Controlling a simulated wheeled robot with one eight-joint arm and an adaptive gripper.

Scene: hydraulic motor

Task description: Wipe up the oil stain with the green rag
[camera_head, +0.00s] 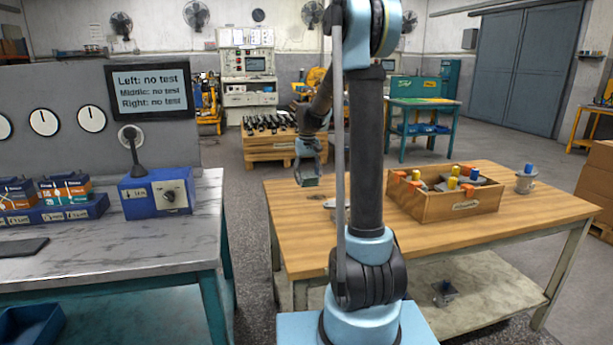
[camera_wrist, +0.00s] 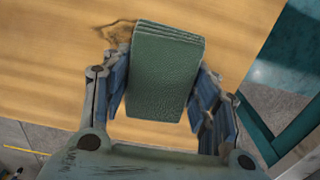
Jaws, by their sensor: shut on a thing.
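In the wrist view, my gripper (camera_wrist: 161,88) is shut on the green rag (camera_wrist: 163,70), a folded block held between the two fingers. Below it is the wooden tabletop (camera_wrist: 50,75). A brown, irregular oil stain (camera_wrist: 113,32) shows on the wood at the rag's upper left, and the rag may hide part of it. In the head view, my gripper (camera_head: 308,168) hangs over the left end of the wooden table (camera_head: 390,240). Whether the rag touches the wood is unclear.
A wooden box (camera_head: 455,207) with several motor parts stands on the table's right half, with a grey part (camera_head: 525,180) beside it. A grey metal item sits partly behind my arm. The grey workbench (camera_head: 120,245) with a blue control box (camera_head: 157,192) stands at left.

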